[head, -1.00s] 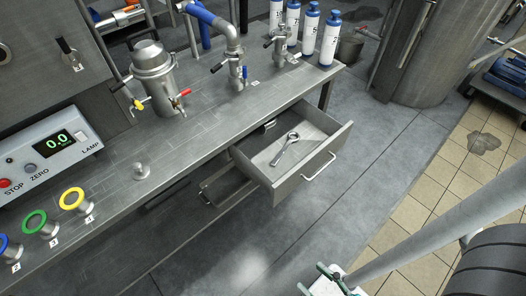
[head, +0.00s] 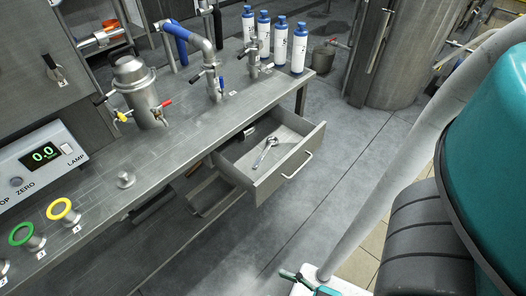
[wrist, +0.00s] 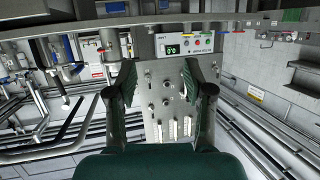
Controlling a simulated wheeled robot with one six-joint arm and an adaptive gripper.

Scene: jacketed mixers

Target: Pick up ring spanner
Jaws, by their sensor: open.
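The ring spanner (head: 265,152) is a silver tool lying in the open drawer (head: 285,174) under the steel bench, in the head view. Its ring end points to the upper right and its handle to the lower left. My gripper (wrist: 162,75) is open and empty in the wrist view, with its two fingers spread apart. It faces a panel with a green display, away from the drawer, and the spanner does not show there. In the head view part of the gripper (head: 310,284) shows at the bottom edge, well below and apart from the drawer.
The bench (head: 165,150) carries a steel jacketed vessel (head: 138,88), pipe fittings and a display box (head: 40,165). Several white bottles with blue caps (head: 280,42) stand at its far end. A large steel tank (head: 400,60) stands behind. The floor (head: 325,225) before the drawer is clear.

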